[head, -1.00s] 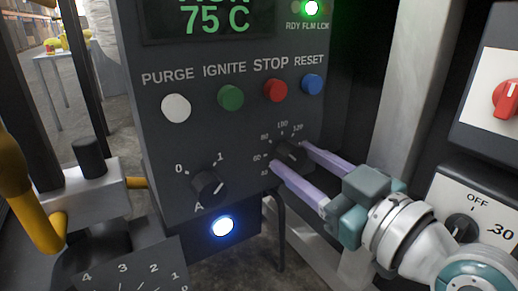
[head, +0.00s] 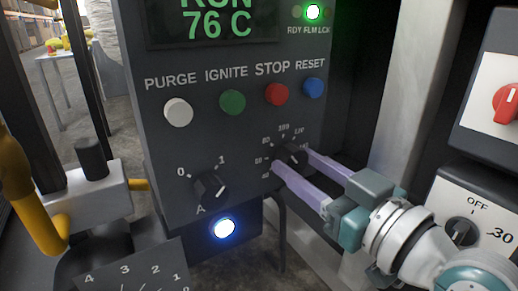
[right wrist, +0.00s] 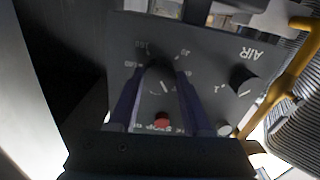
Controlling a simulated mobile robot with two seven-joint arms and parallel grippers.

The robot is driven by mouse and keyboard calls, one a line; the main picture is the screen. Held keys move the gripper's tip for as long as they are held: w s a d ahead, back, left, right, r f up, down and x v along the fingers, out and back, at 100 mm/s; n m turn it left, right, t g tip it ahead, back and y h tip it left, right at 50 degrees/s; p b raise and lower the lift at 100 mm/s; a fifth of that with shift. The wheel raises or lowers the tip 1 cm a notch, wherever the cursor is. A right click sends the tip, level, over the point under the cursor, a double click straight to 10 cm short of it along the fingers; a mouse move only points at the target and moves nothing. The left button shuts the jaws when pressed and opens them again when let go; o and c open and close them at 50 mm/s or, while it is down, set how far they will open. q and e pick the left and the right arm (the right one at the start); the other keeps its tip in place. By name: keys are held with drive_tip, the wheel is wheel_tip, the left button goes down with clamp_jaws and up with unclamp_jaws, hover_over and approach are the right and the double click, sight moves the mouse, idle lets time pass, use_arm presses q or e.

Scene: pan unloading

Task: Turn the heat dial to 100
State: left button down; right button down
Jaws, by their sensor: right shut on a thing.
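The heat dial (head: 291,154) is a black knob on the lower right of the dark control panel, ringed by a numbered scale that includes 60, 80 and 100. My right gripper (head: 293,160) is shut on it, with one lilac finger on each side. In the right wrist view the dial (right wrist: 160,78) sits between the two fingers, seen upside down. The exact dial setting is hard to read. The display (head: 212,22) reads RUN, 76 C. My left gripper is not in view.
A 0/1/A selector knob (head: 209,187) and a lit white-blue button (head: 224,228) are left of the fingers. PURGE, IGNITE, STOP (head: 277,94) and RESET buttons line the panel above. A grey post (head: 400,90) and an OFF dial (head: 461,231) stand right.

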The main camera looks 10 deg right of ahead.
drive_tip(key=m, duration=0.4)
drive_tip(key=shift+p, duration=0.4)
drive_tip(key=shift+m, duration=1.6)
drive_tip(key=shift+c, duration=1.7)
unclamp_jaws()
drive_tip(key=shift+s, duration=0.1)
drive_tip(key=shift+s+d+p, duration=0.15)
drive_tip(key=shift+s+p, duration=0.1)
drive_tip(key=shift+p, duration=0.2)
drive_tip(key=p+v, duration=0.4)
drive_tip(key=v, duration=0.5)
drive_tip(key=shift+s, duration=0.15)
